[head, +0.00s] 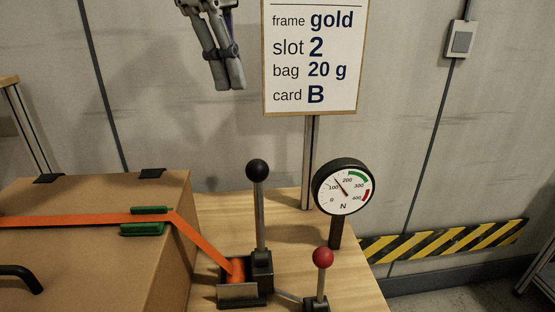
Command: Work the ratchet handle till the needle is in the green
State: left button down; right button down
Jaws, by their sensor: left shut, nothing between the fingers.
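The ratchet handle (260,215) is a steel rod with a black ball knob, standing nearly upright on the ratchet block. An orange strap (90,221) runs over the cardboard box and down to the ratchet spool (237,270). The round gauge (344,187) is marked N; its needle points up and left, between 100 and 200, outside the green band. My left gripper (229,88) is at the top of the view, shut and empty, above and apart from the handle's knob. My right gripper is out of view.
The cardboard box (75,265) fills the left, with a green corner guard (148,220) under the strap. A shorter red-knobbed lever (322,258) stands right of the ratchet. A sign (313,55) on a post stands behind. The wooden bench (215,212) has little bare room.

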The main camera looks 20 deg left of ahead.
aim_at(257, 171)
jog(key=k+l, duration=0.7)
jog(key=k, duration=0.2)
